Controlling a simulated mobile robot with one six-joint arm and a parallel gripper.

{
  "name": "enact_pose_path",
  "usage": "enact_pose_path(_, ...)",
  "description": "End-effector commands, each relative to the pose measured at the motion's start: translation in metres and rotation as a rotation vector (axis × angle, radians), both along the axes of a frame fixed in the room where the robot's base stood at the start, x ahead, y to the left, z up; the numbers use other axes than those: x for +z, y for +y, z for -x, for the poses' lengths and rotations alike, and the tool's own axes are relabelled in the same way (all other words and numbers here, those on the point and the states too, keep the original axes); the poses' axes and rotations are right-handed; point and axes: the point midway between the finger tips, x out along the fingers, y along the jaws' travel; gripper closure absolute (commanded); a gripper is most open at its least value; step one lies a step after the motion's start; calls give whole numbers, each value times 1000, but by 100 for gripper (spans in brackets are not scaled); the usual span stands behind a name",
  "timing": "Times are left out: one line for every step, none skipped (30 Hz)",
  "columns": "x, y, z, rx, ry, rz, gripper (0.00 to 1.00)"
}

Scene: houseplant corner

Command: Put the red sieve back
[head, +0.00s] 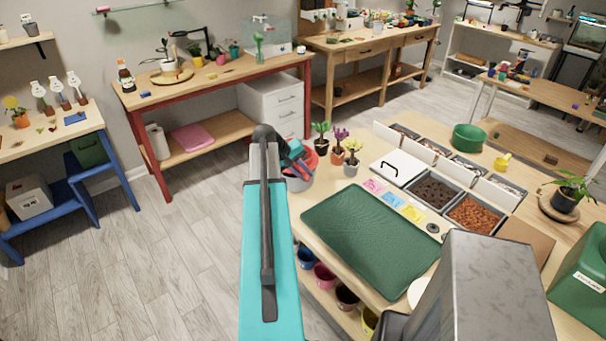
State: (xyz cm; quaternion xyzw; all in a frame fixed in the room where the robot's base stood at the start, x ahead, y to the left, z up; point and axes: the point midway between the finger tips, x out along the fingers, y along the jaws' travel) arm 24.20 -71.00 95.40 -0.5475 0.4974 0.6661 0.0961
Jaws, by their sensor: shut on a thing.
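The red sieve (311,159) shows as a red rounded edge just right of the end of my teal arm, near the left end of the potting table. My gripper (299,164) is small and dark here, partly hidden behind my arm, and is shut on the sieve. The fingertips and most of the sieve are hidden.
The potting table (312,209) holds a green mat (368,238), several small potted plants (338,155) just right of the gripper, soil bins (436,194) and a green bowl (469,138). A red-legged bench (215,85) stands behind. The floor (165,255) at left is clear.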

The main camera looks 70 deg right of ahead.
Motion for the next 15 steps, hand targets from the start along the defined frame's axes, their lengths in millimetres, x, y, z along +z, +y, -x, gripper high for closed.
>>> enact_pose_path(0, 0, 0, 0, 0, 1, 100)
enact_pose_path(-1, 0, 0, 0, 0, 1, 100)
enact_pose_path(-1, 0, 0, 0, 0, 2, 100)
enact_pose_path(-1, 0, 0, 0, 0, 2, 100)
enact_pose_path(-1, 0, 0, 0, 0, 2, 100)
enact_pose_path(-1, 0, 0, 0, 0, 2, 100)
enact_pose_path(-1, 0, 0, 0, 0, 2, 100)
enact_pose_path(-1, 0, 0, 0, 0, 2, 100)
enact_pose_path(-1, 0, 0, 0, 0, 2, 100)
enact_pose_path(-2, 0, 0, 0, 0, 1, 100)
enact_pose_path(-3, 0, 0, 0, 0, 1, 100)
enact_pose_path(-4, 0, 0, 0, 0, 1, 100)
enact_pose_path(-4, 0, 0, 0, 0, 1, 100)
enact_pose_path(-5, 0, 0, 0, 0, 1, 100)
enact_pose_path(-6, 0, 0, 0, 0, 1, 100)
